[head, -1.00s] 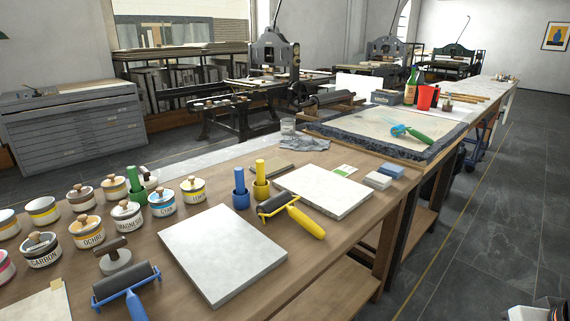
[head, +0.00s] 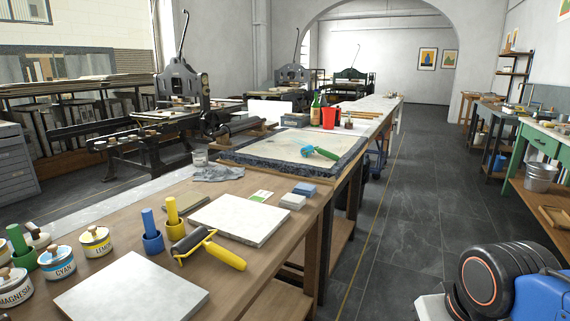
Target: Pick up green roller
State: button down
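The green roller (head: 325,153) lies on the large grey stone slab (head: 262,150) at the far part of the long bench. Its green handle points to the right, and a blue-teal part shows at its left end. My gripper is not in view, and nothing touches the roller.
A yellow-handled roller (head: 225,256) lies nearer, beside a pale slab (head: 240,218). A red cup (head: 328,118) and a green bottle (head: 315,108) stand behind the stone. Ink jars stand at the lower left. The floor aisle (head: 415,185) right of the bench is open.

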aim_at(325, 152)
jog(key=i+l+u, duration=0.1)
jog(key=u, duration=0.3)
jog(key=i+l+u, duration=0.1)
jog(key=u, duration=0.25)
jog(key=i+l+u, duration=0.1)
jog(key=l, duration=0.25)
jog(key=i+l+u, duration=0.15)
jog(key=l, duration=0.25)
jog(key=i+l+u, duration=0.1)
jog(key=l, duration=0.3)
jog(key=i+l+u, duration=0.1)
jog(key=l, duration=0.3)
jog(key=i+l+u, duration=0.1)
jog(key=l, duration=0.3)
jog(key=i, duration=0.15)
